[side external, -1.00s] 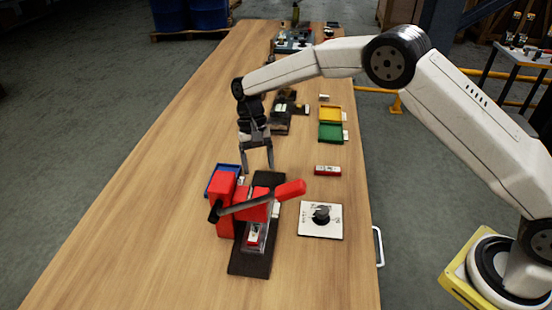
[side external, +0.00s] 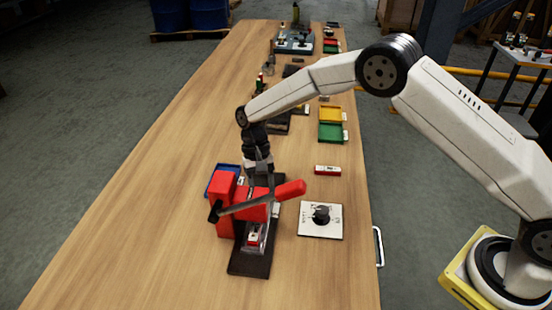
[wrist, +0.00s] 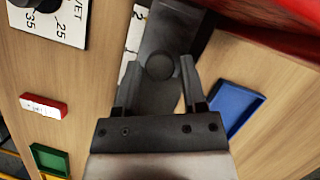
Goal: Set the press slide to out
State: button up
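The red press (side external: 228,205) stands on a dark base (side external: 248,268) near the front of the bench, with its red-gripped lever (side external: 289,189) pointing right. A small red-and-white piece (side external: 253,239) sits on the slide at the press's near end. In the wrist view, a dark slide strip (wrist: 170,30) carries a round dark knob (wrist: 160,67).
A blue tray (side external: 209,187) lies close to the press's left. A white dial plate (side external: 309,231) and a red-and-white block (side external: 327,170) lie to the right. Green (side external: 331,133) and yellow (side external: 330,114) trays are farther back. The bench's left side is clear.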

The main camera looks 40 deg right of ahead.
grip_shut()
dwell(1.2)
